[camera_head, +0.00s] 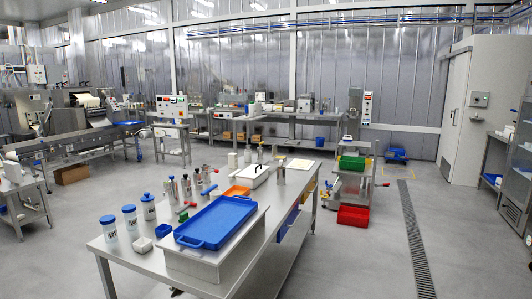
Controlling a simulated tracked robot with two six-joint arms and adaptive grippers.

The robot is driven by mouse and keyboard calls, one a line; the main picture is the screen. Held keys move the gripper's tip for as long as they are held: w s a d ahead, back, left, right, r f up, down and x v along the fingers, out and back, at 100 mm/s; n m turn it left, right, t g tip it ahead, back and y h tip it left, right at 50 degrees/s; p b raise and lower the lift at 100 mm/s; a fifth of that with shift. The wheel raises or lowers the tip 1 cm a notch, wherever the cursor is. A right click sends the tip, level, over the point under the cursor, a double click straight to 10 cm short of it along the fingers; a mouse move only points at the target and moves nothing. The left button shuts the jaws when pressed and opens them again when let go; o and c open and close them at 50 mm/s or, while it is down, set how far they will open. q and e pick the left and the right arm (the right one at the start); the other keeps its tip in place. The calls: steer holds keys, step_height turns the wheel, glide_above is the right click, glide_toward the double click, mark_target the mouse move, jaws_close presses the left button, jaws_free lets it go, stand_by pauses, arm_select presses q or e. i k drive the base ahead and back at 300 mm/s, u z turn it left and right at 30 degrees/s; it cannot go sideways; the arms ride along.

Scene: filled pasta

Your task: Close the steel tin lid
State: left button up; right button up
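A small steel container (280,176), possibly the steel tin, stands at the far end of the steel table (150,262), right of a white lidded box (253,176). It is too small to tell whether its lid is open or shut. Several slim steel bottles or canisters (186,188) stand in a row along the table's left side. Neither of my grippers shows in this view.
A blue tray (214,222) lies on a raised steel stand at the table's near right. White jars with blue lids (129,217) stand at the left edge. An orange tray (236,191) lies farther back. A red crate (354,215) sits on the floor at right. The right floor is mostly clear.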

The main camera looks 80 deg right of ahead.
mark_target(274, 147)
steer(key=z, duration=0.05)
steer(key=i, duration=0.8)
steer(key=z, duration=0.45)
steer(key=i, duration=1.35)
steer(key=z, duration=0.45)
steer(key=i, duration=1.4)
steer(key=z, duration=0.25)
steer(key=i, duration=1.5)
steer(key=z, duration=0.45)
steer(key=i, duration=1.75)
steer(key=z, duration=0.75)
steer(key=i, duration=1.5)
steer(key=z, duration=1.35)
steer(key=i, duration=1.2)
steer(key=z, duration=0.9)
steer(key=i, duration=0.35)
steer(key=z, duration=0.1)
